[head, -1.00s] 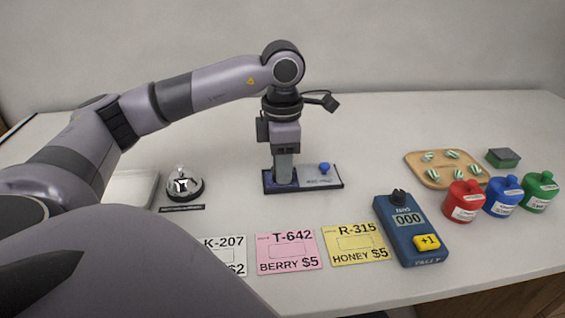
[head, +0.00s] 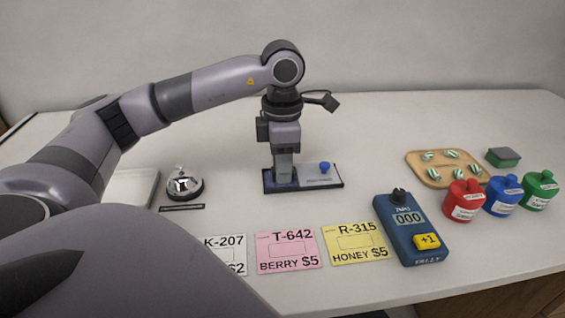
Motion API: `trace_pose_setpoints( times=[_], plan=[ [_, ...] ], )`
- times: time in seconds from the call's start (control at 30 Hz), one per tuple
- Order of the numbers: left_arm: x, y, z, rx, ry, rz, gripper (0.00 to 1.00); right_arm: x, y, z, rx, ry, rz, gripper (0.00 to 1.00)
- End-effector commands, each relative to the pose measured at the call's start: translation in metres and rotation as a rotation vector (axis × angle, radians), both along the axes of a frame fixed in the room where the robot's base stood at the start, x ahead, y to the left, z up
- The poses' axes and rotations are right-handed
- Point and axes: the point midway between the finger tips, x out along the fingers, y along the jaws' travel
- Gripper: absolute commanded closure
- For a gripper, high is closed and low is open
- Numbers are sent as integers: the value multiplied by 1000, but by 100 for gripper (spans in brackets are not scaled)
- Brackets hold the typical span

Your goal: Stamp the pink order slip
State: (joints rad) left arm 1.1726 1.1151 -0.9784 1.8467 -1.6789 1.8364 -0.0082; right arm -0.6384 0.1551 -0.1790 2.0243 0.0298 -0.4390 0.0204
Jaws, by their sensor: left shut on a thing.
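The pink order slip (head: 289,251), marked T-642 BERRY $5, lies flat on the counter between a white and a yellow slip. An empty outlined box shows on it. My left gripper (head: 284,174) points down over the dark blue left part of a small tray (head: 331,186), behind the slips. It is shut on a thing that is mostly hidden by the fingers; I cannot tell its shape. A blue knob (head: 324,167) stands on the tray's grey right part. My right gripper is not in view.
The white slip (head: 229,253) is partly covered by my arm; the yellow slip (head: 358,243) is clear. A blue tally counter (head: 410,231) reads 000. A bell (head: 184,185) stands left. Red (head: 464,202), blue (head: 502,197) and green (head: 540,191) jars and a wooden tray (head: 425,178) stand right.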

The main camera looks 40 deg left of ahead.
Motion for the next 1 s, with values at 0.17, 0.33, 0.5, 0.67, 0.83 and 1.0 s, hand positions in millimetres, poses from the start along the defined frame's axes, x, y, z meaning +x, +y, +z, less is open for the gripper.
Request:
trace_pose_setpoints(
  times=[0.17, 0.33, 0.5, 0.67, 0.83, 1.0],
  plan=[
    [-1, 0, 2, 0, 4, -1, 89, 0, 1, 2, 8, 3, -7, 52],
    [0, 0, 15, -1, 2, -1, 89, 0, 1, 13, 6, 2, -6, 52],
    [0, 0, 29, -1, 2, 0, 89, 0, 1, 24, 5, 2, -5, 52],
    [0, 0, 42, 0, 1, 0, 89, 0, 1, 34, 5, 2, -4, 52],
    [0, 0, 56, 0, 1, 0, 89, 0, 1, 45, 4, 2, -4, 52],
    [0, 0, 69, -1, 1, 0, 89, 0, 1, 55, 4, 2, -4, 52]
  ],
)
